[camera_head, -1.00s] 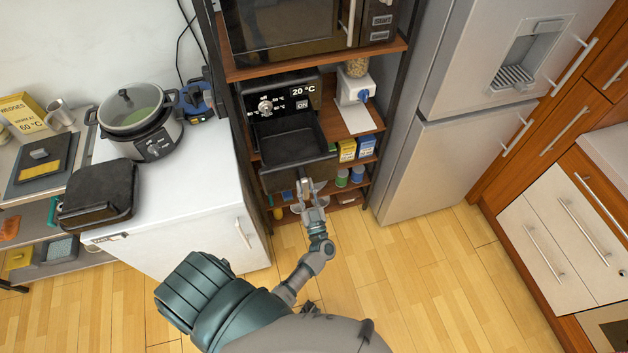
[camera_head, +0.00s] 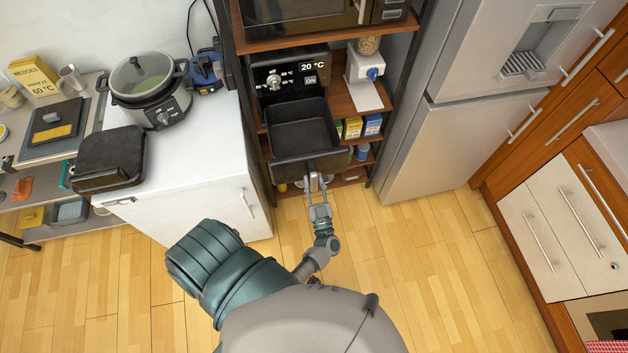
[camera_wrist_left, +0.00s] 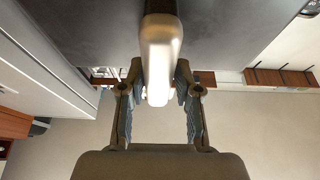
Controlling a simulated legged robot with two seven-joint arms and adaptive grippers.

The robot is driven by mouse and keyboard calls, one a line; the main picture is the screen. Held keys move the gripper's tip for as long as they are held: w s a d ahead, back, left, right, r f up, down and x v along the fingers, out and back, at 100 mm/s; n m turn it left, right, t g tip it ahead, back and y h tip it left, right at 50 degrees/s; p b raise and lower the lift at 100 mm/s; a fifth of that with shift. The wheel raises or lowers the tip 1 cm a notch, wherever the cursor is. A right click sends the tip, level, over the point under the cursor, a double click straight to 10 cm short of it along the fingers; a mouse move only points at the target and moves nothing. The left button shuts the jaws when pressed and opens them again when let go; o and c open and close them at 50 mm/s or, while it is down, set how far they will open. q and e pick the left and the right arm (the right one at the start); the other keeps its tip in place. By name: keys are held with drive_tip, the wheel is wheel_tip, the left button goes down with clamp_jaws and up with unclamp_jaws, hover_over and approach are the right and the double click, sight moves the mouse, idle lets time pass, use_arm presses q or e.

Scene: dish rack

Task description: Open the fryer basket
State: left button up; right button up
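The black fryer (camera_head: 290,72), with a 20 °C display, stands on a rack shelf. Its basket (camera_head: 302,132) is drawn out toward me and looks empty inside. Its handle (camera_head: 312,181) points at me; it also shows as a pale bar in the left wrist view (camera_wrist_left: 161,60). My right gripper is not in view.
A microwave (camera_head: 300,15) sits on the shelf above. A white cabinet (camera_head: 215,160) with a cooker (camera_head: 150,92) and a black grill (camera_head: 108,160) stands left. The fridge (camera_head: 445,140) stands right. The wooden floor (camera_head: 420,270) in front is clear.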

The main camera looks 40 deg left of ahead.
use_arm(q)
drive_tip(key=shift+o, duration=0.9)
drive_tip(key=shift+d+r, duration=0.1)
drive_tip(key=shift+d, duration=0.1)
drive_tip(key=shift+s+d, duration=0.1)
drive_tip(key=shift+d, duration=0.1)
drive_tip(key=v, duration=1.1)
drive_tip(key=shift+d+f, duration=0.2)
drive_tip(key=shift+f, duration=0.1)
drive_tip(key=shift+s, duration=0.15)
